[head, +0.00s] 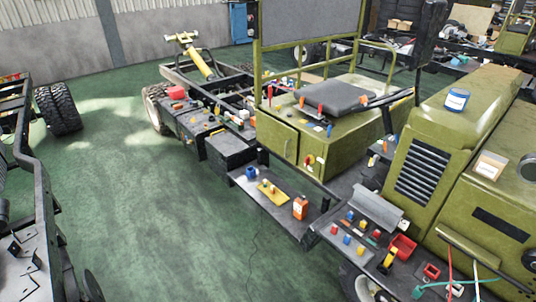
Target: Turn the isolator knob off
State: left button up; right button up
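A small red knob on a yellow or orange backing, which looks like the isolator knob (309,160), is on the lower side of the olive-green box (284,137) under the black seat. It is small in the head view, and I cannot tell which way its handle is turned. Neither of my grippers is in the head view, and nothing touches the knob.
A black step (262,200) below the box holds a blue item, a yellow plate and an orange bottle (300,207). Small coloured parts cover the chassis deck at right, beside the green hood (455,110). Another chassis frame (38,190) stands left. Green floor (150,220) between is clear.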

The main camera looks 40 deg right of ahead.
aim_at(307, 159)
jog(key=u, duration=0.15)
jog(key=i, duration=0.7)
jog(key=z, duration=0.7)
jog(key=i, duration=0.8)
jog(key=z, duration=0.7)
